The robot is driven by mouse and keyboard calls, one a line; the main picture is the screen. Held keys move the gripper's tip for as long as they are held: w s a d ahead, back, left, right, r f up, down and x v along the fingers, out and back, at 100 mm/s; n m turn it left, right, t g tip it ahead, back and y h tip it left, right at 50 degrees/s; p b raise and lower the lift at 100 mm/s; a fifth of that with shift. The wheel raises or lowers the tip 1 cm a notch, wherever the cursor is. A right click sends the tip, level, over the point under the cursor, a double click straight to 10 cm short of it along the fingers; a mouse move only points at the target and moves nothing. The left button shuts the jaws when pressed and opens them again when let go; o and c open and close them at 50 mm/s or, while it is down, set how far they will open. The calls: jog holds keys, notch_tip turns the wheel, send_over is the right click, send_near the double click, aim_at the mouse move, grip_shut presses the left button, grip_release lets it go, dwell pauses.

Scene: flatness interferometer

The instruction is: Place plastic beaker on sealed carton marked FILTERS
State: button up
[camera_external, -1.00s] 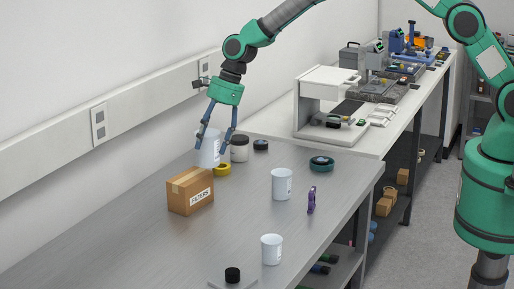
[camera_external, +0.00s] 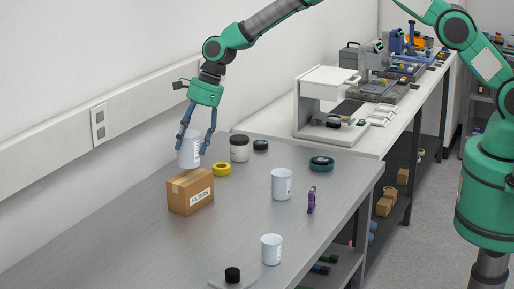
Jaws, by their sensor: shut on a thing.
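A white plastic beaker (camera_external: 189,150) is held upright between the fingers of my gripper (camera_external: 194,142). My gripper is shut on it. The brown sealed carton marked FILTERS (camera_external: 191,192) stands on the grey metal table. The beaker is over the back part of the carton's top in the picture. Its base is close to the top, and I cannot tell whether it touches.
A yellow tape roll (camera_external: 222,169) and a black-lidded white jar (camera_external: 239,148) stand right of the carton. Other white beakers (camera_external: 282,184) (camera_external: 271,249), a purple item (camera_external: 311,200) and a teal roll (camera_external: 321,163) are also on the table. The left tabletop (camera_external: 110,235) is bare.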

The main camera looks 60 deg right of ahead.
aim_at(189, 151)
jog(key=shift+f, duration=1.7)
jog(key=shift+f, duration=0.1)
jog(key=o, duration=1)
jog(key=v, duration=1.2)
jog(key=shift+b, duration=0.3)
